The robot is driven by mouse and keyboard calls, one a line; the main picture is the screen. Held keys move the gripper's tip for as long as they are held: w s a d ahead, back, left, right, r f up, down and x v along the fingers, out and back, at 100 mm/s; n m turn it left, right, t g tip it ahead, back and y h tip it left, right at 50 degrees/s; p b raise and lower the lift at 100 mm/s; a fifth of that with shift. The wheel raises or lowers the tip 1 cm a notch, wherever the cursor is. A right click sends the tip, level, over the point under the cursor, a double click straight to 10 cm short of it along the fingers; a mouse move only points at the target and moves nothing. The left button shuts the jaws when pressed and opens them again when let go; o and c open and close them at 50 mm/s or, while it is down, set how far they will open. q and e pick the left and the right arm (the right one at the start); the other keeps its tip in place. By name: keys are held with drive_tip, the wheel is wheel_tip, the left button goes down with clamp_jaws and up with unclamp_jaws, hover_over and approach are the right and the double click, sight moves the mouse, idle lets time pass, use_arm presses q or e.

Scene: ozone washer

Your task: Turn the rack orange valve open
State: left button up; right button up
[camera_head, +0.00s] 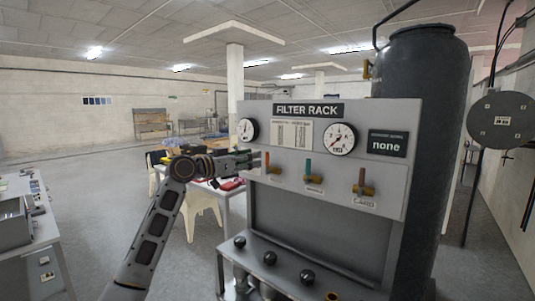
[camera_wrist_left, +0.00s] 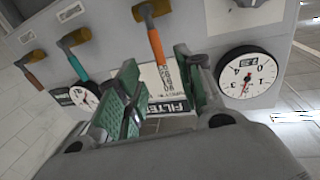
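The rack's orange valve handle (camera_head: 267,159) is the leftmost of three on the grey panel. It points up from its brass body in the head view. My left gripper (camera_head: 253,160) is just left of it, fingers pointing toward the panel. In the left wrist view, which is turned over, the orange handle (camera_wrist_left: 156,45) hangs from its brass body (camera_wrist_left: 151,10). Its free end lies between the two green-padded fingertips (camera_wrist_left: 157,60), with gaps on both sides. The gripper is open; I see no contact. My right gripper is not in view.
The teal handle (camera_head: 308,168) and a brownish-orange handle (camera_head: 362,178) are to the right on the panel. Gauges (camera_head: 340,139) sit above. Black knobs (camera_head: 270,258) line the lower ledge. A dark tank (camera_head: 430,80) stands behind, and a table and stool (camera_head: 203,215) are left of the rack.

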use_arm(q)
drive_tip(key=p, duration=0.2)
hover_over(267, 171)
drive_tip(key=a, duration=0.1)
drive_tip(key=shift+x, duration=0.8)
clamp_jaws()
